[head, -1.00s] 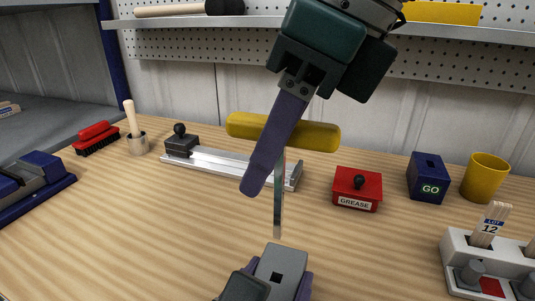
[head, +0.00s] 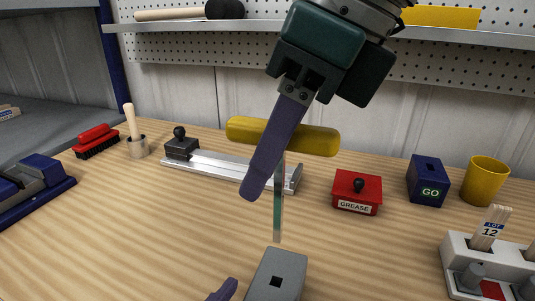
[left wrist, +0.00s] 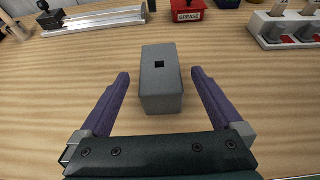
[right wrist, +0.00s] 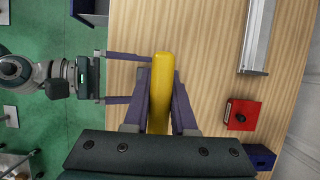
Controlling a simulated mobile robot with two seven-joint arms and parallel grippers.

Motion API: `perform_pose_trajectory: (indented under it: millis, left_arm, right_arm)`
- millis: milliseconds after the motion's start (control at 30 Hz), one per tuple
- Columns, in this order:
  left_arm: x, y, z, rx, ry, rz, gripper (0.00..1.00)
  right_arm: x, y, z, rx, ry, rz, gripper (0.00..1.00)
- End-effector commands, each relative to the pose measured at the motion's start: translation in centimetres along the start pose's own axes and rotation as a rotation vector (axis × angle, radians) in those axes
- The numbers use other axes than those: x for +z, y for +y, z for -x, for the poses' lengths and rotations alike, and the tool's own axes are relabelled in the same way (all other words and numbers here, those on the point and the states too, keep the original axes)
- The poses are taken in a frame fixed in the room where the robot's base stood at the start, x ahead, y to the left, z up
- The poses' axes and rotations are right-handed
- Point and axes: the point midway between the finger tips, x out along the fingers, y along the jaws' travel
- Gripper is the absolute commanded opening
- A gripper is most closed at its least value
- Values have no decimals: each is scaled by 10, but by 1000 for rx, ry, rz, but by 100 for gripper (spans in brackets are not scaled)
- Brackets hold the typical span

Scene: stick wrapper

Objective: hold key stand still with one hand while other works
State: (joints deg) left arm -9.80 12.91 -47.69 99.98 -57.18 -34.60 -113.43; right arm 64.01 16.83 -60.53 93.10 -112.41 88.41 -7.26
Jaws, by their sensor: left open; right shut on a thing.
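The key stand is a grey block (head: 276,276) with a square hole in its top, upright on the bench at the bottom of the head view. In the left wrist view the stand (left wrist: 162,88) is between the fingers of my open left gripper (left wrist: 160,74), with a gap on each side. One left fingertip shows in the head view. My right gripper (head: 254,190) is shut on the yellow handle (head: 312,139) of a T-shaped key. The key's thin shaft (head: 278,215) hangs down, its tip above and apart from the stand's hole. The handle also shows in the right wrist view (right wrist: 161,95).
Behind are a metal rail fixture (head: 225,168), a red grease box (head: 357,191), a blue GO box (head: 427,180) and a yellow cup (head: 485,180). A white rack (head: 457,265) with sticks stands at right. The bench around the stand is clear.

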Motion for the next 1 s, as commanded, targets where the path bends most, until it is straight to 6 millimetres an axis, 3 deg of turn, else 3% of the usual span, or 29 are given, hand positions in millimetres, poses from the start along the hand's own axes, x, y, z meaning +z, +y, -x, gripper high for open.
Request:
perform_pose_trajectory:
  millis: [100,300,467,1000]
  left_arm:
    - [-1,0,27,-2,2,1,100]
    - [-1,0,61,-1,2,-1,100]
    - [2,0,74,0,1,0,100]
    - [27,0,116,0,1,0,100]
  right_arm:
    - [0,0,0,0,0,0,0]
    - [0,0,0,0,0,0,0]
    - [1,0,3,0,0,0,0]
    - [16,0,39,0,0,0,0]
